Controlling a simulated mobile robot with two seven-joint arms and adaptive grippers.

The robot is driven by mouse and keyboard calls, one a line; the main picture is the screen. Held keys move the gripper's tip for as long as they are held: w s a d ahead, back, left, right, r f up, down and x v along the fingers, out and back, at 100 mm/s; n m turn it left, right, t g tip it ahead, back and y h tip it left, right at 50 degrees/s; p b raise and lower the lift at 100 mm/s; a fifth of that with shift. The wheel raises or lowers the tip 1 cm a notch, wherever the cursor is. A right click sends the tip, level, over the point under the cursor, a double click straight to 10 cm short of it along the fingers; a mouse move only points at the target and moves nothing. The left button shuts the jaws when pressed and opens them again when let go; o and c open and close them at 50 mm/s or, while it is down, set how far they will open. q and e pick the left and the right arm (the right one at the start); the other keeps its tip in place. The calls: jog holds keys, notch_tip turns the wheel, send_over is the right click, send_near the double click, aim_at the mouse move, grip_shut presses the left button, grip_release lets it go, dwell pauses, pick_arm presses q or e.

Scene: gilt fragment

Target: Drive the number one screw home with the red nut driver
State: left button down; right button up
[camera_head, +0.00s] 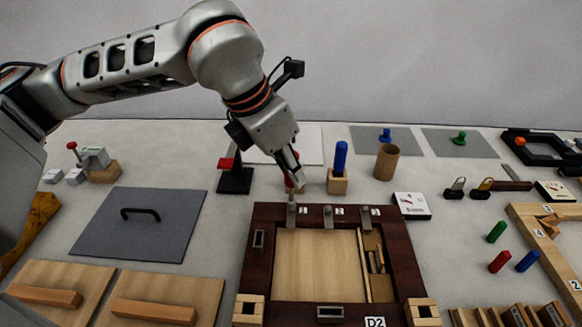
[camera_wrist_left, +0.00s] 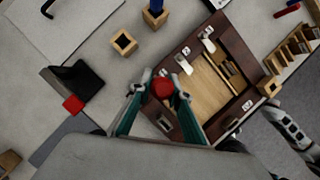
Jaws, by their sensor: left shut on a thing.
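My left gripper (camera_head: 292,178) is shut on the red nut driver (camera_head: 289,184), mostly hidden by the fingers in the head view. In the left wrist view the round red handle end (camera_wrist_left: 162,88) sits between the two fingertips. The driver points down over the top left of the dark wooden frame (camera_head: 404,262), beside the label 1 (camera_head: 304,211). A metal tab (camera_head: 291,217) lies under it. The number one screw is hidden or too small to make out, so I cannot tell whether the driver touches it.
An empty wooden holder (camera_wrist_left: 124,42) and a blue driver (camera_head: 340,157) in its holder stand behind the frame. A black stand with a red part (camera_head: 235,178) is close on the left. A grey panel with a handle (camera_head: 150,240) lies further left.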

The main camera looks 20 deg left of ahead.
pick_arm(q)
jog(key=shift+f, duration=0.2)
dwell(0.5)
jog(key=shift+r, duration=0.15)
jog(key=shift+r+p, duration=1.35)
jog(key=shift+r, duration=1.15)
